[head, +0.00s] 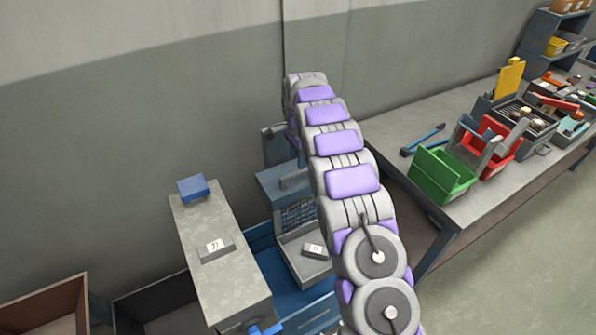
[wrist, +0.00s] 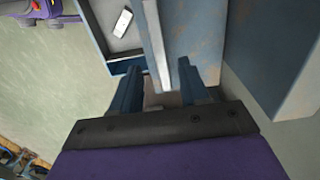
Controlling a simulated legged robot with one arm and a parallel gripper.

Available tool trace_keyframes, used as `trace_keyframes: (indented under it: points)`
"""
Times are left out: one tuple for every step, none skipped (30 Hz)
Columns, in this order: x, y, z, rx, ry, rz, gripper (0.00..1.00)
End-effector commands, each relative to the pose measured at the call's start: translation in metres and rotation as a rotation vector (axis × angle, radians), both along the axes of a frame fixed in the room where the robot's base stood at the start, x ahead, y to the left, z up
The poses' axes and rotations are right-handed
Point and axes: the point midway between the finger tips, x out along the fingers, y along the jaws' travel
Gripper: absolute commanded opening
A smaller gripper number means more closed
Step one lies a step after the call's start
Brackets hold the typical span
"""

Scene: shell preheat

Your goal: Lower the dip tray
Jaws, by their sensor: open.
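A shallow tray (head: 303,273) with a grey floor and pale rim, apparently the dip tray, sits at the blue machine in the head view. A small block with a white label (head: 314,250) lies in it. The wrist view shows what looks like the same tray (wrist: 108,62) at the upper left, with a white-labelled block (wrist: 121,23) inside. My gripper (wrist: 160,84) is open in the wrist view. A grey-blue upright panel edge (wrist: 153,45) stands just beyond the gap between its fingers; contact cannot be told. My arm hides the gripper in the head view.
A grey-topped stand (head: 215,275) with a labelled block and a blue block is left of the machine. A workbench (head: 395,130) at right carries green and red bins and tools. Open bins (head: 45,315) lie lower left. Floor is clear at lower right.

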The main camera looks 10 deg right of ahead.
Motion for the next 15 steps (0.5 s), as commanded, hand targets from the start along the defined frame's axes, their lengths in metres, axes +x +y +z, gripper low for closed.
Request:
trace_keyframes:
  points:
    - [0.0,-0.001,-0.012,0.0,0.001,-0.001,0.45]
    - [0.0,-0.001,-0.017,0.0,-0.001,-0.001,0.45]
    - [0.001,-0.001,-0.023,0.0,-0.002,-0.001,0.45]
    - [0.001,-0.001,-0.028,0.0,-0.002,-0.001,0.45]
    - [0.0,-0.001,-0.032,0.0,-0.002,-0.001,0.45]
    - [0.0,-0.001,-0.037,0.0,-0.002,-0.001,0.45]
    - [0.0,-0.001,-0.04,-0.001,-0.001,-0.001,0.45]
    - [0.0,-0.001,-0.043,-0.001,-0.001,-0.001,0.45]
    - [0.0,0.0,-0.047,0.0,-0.002,0.0,0.45]
    - [0.0,0.0,-0.049,0.0,-0.002,0.0,0.45]
    - [0.001,0.0,-0.051,0.0,-0.002,0.0,0.45]
    - [0.001,0.0,-0.053,-0.001,-0.003,0.0,0.45]
    - [0.001,0.0,-0.054,-0.001,-0.003,0.0,0.45]
    - [0.001,0.0,-0.054,-0.001,-0.004,0.0,0.45]
    - [0.001,0.0,-0.055,-0.001,-0.004,0.0,0.45]
